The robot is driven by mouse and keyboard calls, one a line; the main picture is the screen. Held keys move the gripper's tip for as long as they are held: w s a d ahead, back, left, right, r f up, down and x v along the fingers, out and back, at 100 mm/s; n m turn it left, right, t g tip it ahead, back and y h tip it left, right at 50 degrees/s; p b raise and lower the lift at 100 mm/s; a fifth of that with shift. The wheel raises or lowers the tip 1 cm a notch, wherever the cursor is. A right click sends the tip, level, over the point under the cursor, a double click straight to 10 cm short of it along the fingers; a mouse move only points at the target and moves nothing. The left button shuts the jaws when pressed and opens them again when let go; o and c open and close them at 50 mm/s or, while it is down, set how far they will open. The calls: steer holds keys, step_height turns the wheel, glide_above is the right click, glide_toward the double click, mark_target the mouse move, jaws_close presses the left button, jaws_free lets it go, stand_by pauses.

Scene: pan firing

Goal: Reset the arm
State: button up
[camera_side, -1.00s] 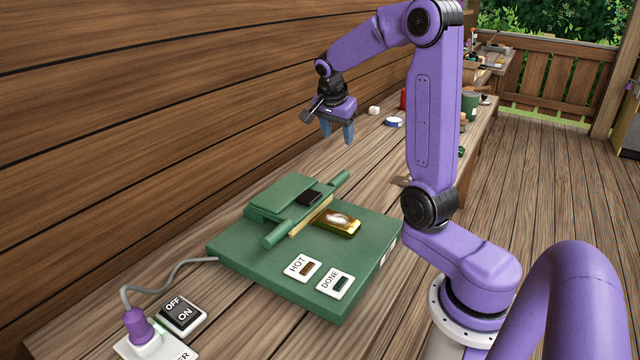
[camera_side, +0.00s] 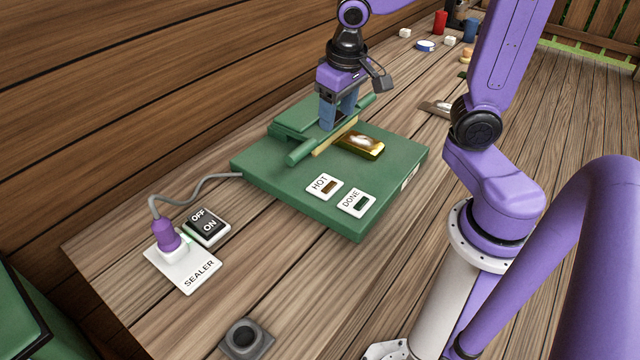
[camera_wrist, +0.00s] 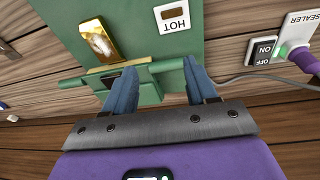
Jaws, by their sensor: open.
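My gripper (camera_side: 339,112) is over the back part of a green sealer (camera_side: 290,175), at its green crossbar (camera_side: 299,152). In the wrist view my gripper (camera_wrist: 161,83) has its two blue fingers apart, with part of the sealer's bar and back block between them. I cannot tell whether the fingers touch the sealer. A gold packet (camera_side: 361,144) with a pale, shiny top lies on the sealer, beside a tan strip (camera_side: 334,137) along the bar.
HOT (camera_side: 324,187) and DONE (camera_side: 356,203) labels sit on the sealer's front. An OFF/ON switch (camera_side: 207,226) and a purple plug (camera_side: 168,236) in a SEALER socket plate (camera_side: 186,270) are at left. A dark round-holed block (camera_side: 246,339) is near the front edge. The wooden wall stands close behind.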

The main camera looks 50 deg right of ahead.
steer(key=s+a+f+n, duration=0.1)
steer(key=s+a+n, duration=0.1)
steer(key=s+n, duration=0.4)
steer(key=s+a+f+n+g+y, duration=0.1)
steer(key=s+a+n, duration=0.2)
steer(key=s+n, duration=0.4)
steer(key=s, duration=0.4)
steer(key=shift+s+a+g, duration=0.15)
steer(key=shift+s+g, duration=0.1)
steer(key=shift+g, duration=0.05)
